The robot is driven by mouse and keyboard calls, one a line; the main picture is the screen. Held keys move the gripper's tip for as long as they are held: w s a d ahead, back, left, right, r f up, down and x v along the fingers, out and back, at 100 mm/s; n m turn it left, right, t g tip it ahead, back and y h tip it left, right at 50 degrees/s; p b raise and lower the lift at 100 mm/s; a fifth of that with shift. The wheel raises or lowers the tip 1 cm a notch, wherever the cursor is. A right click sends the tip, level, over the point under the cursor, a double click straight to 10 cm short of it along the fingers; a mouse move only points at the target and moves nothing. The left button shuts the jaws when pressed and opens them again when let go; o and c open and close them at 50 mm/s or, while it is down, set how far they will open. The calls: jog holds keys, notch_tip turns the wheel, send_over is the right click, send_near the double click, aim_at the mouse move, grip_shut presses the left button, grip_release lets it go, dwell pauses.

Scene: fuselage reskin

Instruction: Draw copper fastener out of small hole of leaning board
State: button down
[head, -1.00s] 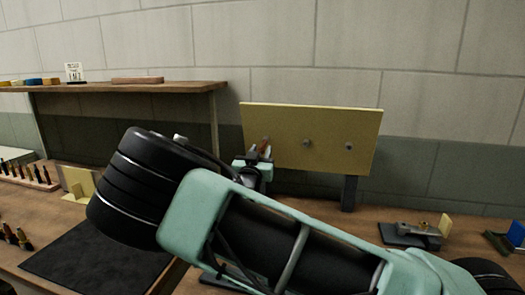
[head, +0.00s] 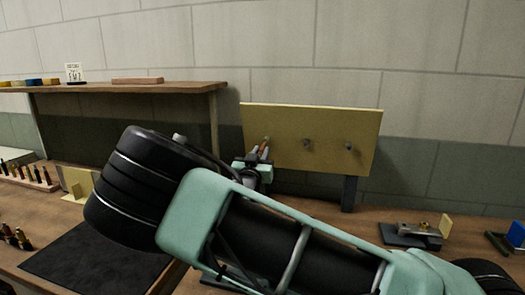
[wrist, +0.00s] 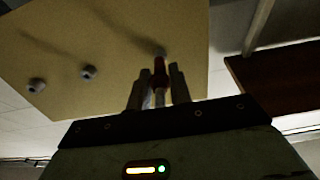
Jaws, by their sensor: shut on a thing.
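The leaning board (head: 330,125) is a yellow panel on a dark post at the back of the bench; its face also fills the upper left of the wrist view (wrist: 100,40). The copper fastener (wrist: 160,68) is a reddish shaft between my fingers, its far end at a grey collar on the board. I cannot tell how deep it sits in the hole. In the head view the fastener (head: 265,149) shows as a small copper piece at the board's left. My gripper (wrist: 160,84) is shut on it; it also shows in the head view (head: 260,157), partly hidden by my arm.
Two more grey collars (head: 307,143) (head: 348,146) sit on the board to the right. A wooden shelf (head: 120,88) stands at the left. A metal fixture (head: 415,231) lies on the bench at right. A dark mat (head: 95,262) and fastener racks are at front left.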

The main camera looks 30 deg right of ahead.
jog(key=shift+s+a+f, duration=0.2)
jog(key=shift+s+a, duration=0.25)
jog(key=shift+a, duration=0.05)
jog(key=shift+v, duration=1.4)
